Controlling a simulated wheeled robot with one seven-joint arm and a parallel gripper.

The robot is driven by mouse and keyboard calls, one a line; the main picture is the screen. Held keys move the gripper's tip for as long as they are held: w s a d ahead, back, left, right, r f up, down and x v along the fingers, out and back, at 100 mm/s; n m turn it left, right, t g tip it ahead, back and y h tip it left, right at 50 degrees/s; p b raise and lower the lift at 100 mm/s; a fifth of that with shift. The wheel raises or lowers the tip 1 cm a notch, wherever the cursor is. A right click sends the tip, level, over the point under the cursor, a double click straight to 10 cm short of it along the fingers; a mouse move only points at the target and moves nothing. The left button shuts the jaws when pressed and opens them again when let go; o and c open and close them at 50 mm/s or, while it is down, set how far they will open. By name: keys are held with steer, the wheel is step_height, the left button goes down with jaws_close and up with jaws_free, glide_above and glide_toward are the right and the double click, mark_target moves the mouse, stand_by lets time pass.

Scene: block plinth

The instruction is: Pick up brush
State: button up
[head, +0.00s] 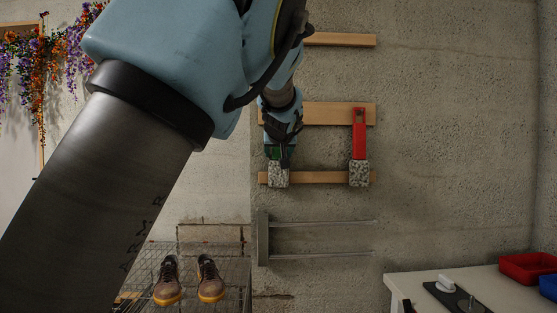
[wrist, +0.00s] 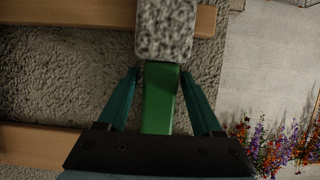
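A brush with a green handle (wrist: 160,105) and a grey speckled block-like head (head: 278,175) is at the wooden slats on the wall. A second, similar brush with a red handle (head: 359,135) hangs to its right. My gripper (wrist: 159,74) is at the green brush, with one finger on each side of the handle, just below the head in the wrist view. Narrow gaps show between fingers and handle, so it looks open. In the head view my gripper (head: 280,155) and arm hide most of the green handle.
Wooden slats (head: 320,178) run along the rough concrete wall. A grey bracket with two rods (head: 264,237) is below. A wire rack (head: 225,240) with brown shoes (head: 209,279) is lower left. A white table (head: 405,286) with red (head: 525,268) and blue bins stands lower right.

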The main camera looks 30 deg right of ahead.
jaws_close()
stand_by(0.3)
